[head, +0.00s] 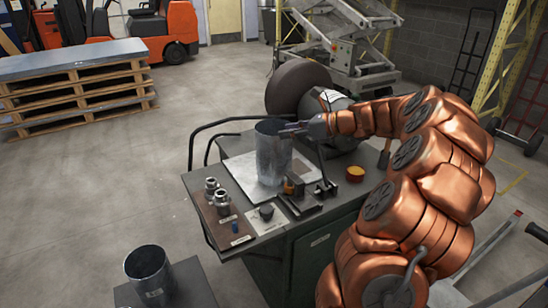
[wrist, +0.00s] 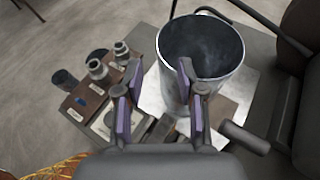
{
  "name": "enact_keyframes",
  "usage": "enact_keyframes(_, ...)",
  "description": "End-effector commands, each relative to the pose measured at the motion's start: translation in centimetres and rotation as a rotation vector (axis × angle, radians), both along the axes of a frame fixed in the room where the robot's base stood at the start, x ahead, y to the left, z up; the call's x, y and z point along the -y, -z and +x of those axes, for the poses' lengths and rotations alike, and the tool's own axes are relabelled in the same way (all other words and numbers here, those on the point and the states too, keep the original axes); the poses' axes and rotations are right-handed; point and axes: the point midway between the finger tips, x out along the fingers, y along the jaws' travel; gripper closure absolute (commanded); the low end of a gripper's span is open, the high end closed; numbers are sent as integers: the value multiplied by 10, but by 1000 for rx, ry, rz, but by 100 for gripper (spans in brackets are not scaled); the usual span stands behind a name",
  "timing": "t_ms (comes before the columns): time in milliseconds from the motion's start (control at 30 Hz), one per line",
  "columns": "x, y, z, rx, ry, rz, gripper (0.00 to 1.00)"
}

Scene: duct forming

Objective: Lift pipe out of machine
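A grey sheet-metal pipe (head: 273,158) stands upright, open end up, on a light plate on the machine's table (head: 318,215). In the wrist view the pipe (wrist: 205,48) fills the upper middle, and I see into its dark inside. My gripper (head: 290,128) is at the pipe's upper right side, by the rim. In the wrist view my gripper (wrist: 160,75) has its two fingers spread apart with nothing held between them. The right finger overlaps the pipe's near rim; the left finger is left of the pipe. I cannot tell whether either finger touches it.
A second pipe (head: 149,272) stands on a grey surface at the lower left. A large dark wheel (head: 297,85) is behind the pipe. Black rails (head: 208,127) edge the table's left.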

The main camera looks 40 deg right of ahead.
Motion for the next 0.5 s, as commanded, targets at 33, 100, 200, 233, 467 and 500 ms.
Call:
enact_keyframes(33, -5, 4, 8, -2, -4, 1, 61)
enact_keyframes(100, -10, 9, 17, -3, -2, -1, 61)
enact_keyframes(200, -15, 13, 28, -2, -1, -1, 61)
enact_keyframes(233, -16, 14, 30, -2, -1, -1, 61)
enact_keyframes(467, -22, 20, 41, 0, -3, -1, 61)
enact_keyframes(500, -24, 23, 44, 0, -3, -1, 61)
